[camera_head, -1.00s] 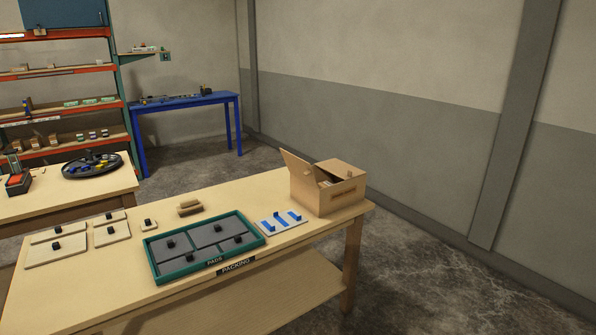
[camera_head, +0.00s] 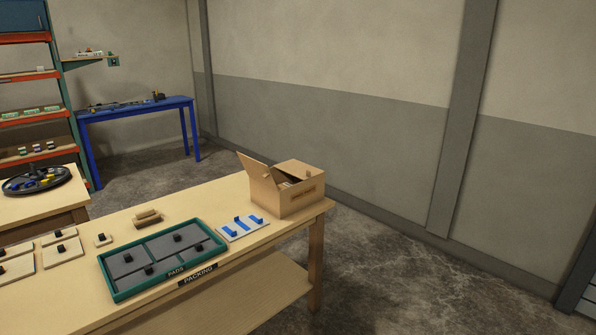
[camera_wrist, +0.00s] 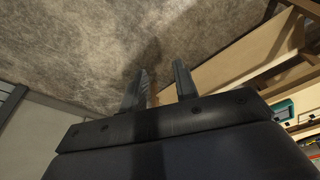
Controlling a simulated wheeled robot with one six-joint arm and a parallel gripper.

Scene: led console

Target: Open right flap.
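A cardboard box (camera_head: 297,203) stands at the far right end of the wooden packing table (camera_head: 140,318) in the head view. Its left flap (camera_head: 256,175) is raised and leans outward. Its right flap (camera_head: 302,169) lies nearly flat over the right part of the top, with a small tab near its edge. Between the flaps a dark gap shows some contents, too small to tell. My gripper (camera_wrist: 160,86) shows only in the wrist view. Its two fingers are apart with nothing between them, over the concrete floor and away from the box.
A green-rimmed tray (camera_head: 163,256) of grey pads and a white board with blue strips (camera_head: 243,227) lie left of the box. Small brown blocks (camera_head: 147,217) lie behind the tray. The floor (camera_head: 420,290) right of the table is clear up to the wall.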

